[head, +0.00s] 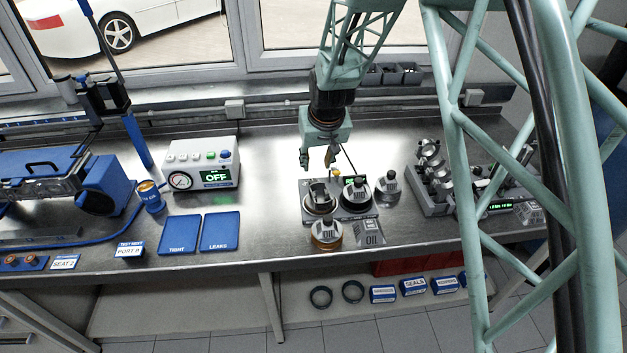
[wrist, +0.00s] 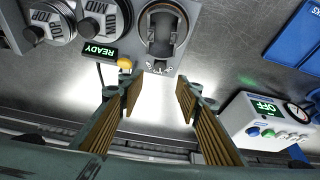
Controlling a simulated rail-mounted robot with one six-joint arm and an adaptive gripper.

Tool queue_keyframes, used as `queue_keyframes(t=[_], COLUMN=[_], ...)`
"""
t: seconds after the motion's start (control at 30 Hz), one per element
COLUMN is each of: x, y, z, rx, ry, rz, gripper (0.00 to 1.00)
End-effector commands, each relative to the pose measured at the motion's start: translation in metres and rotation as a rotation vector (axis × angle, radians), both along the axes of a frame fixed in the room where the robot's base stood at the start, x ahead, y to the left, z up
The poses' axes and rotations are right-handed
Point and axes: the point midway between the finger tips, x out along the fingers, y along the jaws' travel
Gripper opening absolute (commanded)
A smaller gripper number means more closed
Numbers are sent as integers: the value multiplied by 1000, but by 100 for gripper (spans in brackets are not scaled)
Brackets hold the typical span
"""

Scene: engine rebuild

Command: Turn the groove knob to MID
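A grey fixture (head: 344,215) stands on the bench. My gripper (head: 316,160) hangs above and behind the fixture, pointing down. In the wrist view its two ribbed fingers (wrist: 158,92) are wide apart with nothing between them. The knob lies beyond the fingertips, apart from them.
The fixture carries a READY display (wrist: 99,53), a yellow button (wrist: 125,63) and a canister marked MID (wrist: 97,18). A canister marked OIL (head: 326,235) stands in front. A grey OFF box (head: 201,165) and blue pads (head: 221,232) are left; an engine block (head: 430,190) is right.

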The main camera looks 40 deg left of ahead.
Motion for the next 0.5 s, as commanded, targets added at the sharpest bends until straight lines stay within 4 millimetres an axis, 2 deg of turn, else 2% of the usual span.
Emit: queue_keyframes(t=[0.5], x=[10], y=[12], z=[-37], rx=[-1], ry=[1], rz=[0], gripper=[32])
